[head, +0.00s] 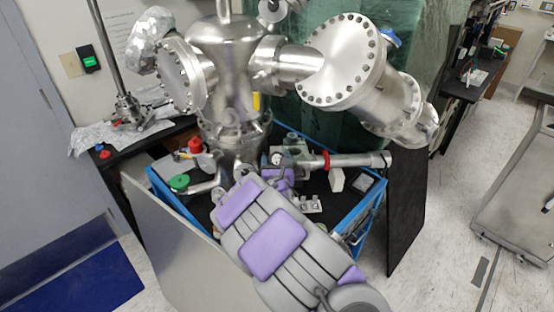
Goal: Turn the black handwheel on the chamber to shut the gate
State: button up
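The silver metal chamber (228,60) stands upright in the middle of the head view, with round bolted flanges on both sides. I cannot pick out a black handwheel for certain; my arm covers part of the area below the chamber. My grey and purple arm reaches from the bottom right up to the chamber's lower fittings. A small purple and grey part at its far end, perhaps my gripper (280,177), is close to metal fittings and a round gauge-like part (277,158). Its fingers cannot be made out, nor whether it touches anything.
A blue-framed cart (368,212) with a dark top surrounds the chamber's base. A green knob (179,182) and a red knob (195,145) sit left of it. A horizontal pipe (355,160) with a red ring extends right. Large flanges (341,62) overhang above.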

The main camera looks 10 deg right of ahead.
jog(key=c, duration=0.3)
jog(key=shift+d, duration=0.1)
jog(key=c, duration=0.4)
